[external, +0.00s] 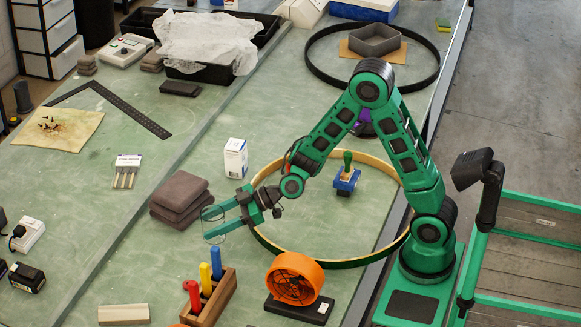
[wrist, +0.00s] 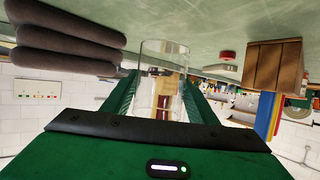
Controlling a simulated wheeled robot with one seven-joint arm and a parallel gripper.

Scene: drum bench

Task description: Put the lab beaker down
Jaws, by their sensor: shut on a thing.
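The lab beaker (external: 209,219) is clear glass and hard to make out in the external view. It shows more plainly in the wrist view (wrist: 163,65). My green gripper (external: 216,221) is shut on it, one finger on each side of the glass. The beaker is just right of a stack of dark folded cloths (external: 180,198). In the wrist view, which appears upside down, its end lies close to the green bench top (wrist: 215,35). I cannot tell whether it touches the bench.
The cloth stack also shows in the wrist view (wrist: 68,48). A wooden block with coloured-handled tools (external: 212,297) and an orange fan (external: 295,279) stand in front. A large wooden hoop (external: 258,232) lies right of the gripper. A white box (external: 236,158) stands behind.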

